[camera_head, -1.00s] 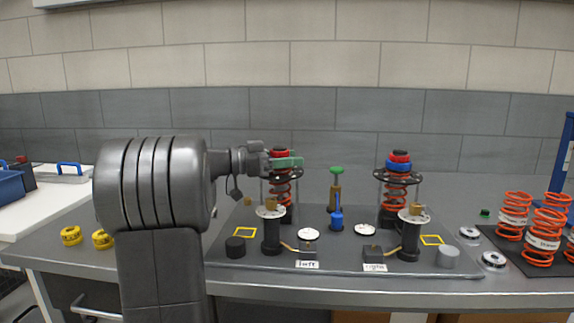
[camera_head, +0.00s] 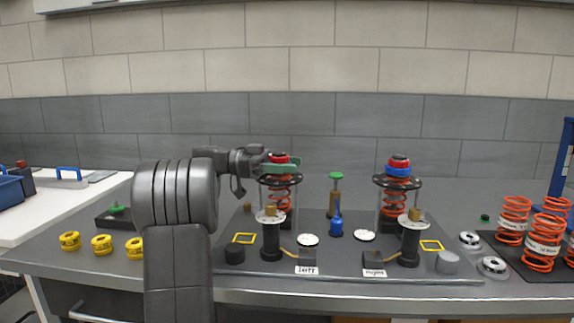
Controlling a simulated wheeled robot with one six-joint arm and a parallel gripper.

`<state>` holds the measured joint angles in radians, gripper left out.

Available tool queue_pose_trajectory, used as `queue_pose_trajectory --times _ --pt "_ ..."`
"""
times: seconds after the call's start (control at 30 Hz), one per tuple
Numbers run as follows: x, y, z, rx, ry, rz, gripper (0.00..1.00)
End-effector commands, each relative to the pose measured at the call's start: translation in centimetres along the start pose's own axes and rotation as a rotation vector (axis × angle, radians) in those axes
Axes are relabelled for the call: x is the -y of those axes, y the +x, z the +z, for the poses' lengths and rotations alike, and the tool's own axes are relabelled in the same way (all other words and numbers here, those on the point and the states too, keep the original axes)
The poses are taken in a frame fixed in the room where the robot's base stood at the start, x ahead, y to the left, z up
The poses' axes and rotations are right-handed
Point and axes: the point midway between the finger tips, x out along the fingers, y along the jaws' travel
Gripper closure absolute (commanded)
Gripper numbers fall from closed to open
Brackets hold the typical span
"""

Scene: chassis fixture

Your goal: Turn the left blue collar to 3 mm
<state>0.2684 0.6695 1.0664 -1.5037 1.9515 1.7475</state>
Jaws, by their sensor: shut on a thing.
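The left spring unit stands at the back left of the dark fixture plate, with a red top (camera_head: 279,158), a black upper disc (camera_head: 270,181) and a red spring (camera_head: 281,200). My gripper (camera_head: 281,167) reaches in from the left, its green fingers level with the place just under the red top. It is shut at the left blue collar's height. The left blue collar itself is hidden behind the fingers. The right unit shows its blue collar (camera_head: 398,170) under a red top. I cannot read any millimetre scale.
A white label (camera_head: 306,270) marks the left side, another (camera_head: 375,273) the right. Yellow rings (camera_head: 102,245) lie at left, orange springs (camera_head: 543,240) at right.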

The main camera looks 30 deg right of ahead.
Motion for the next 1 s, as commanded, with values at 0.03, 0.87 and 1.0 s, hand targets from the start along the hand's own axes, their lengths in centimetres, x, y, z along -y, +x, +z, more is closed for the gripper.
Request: queue_pose_trajectory --times 0.03,0.87,1.0 --pt "0.0 0.0 -0.1 -0.001 0.002 -0.001 0.69" --pt "0.1 -2.5 -0.1 -0.001 0.001 -0.005 0.25" --pt "0.2 -3.1 -0.7 0.000 -0.001 -0.003 0.25"
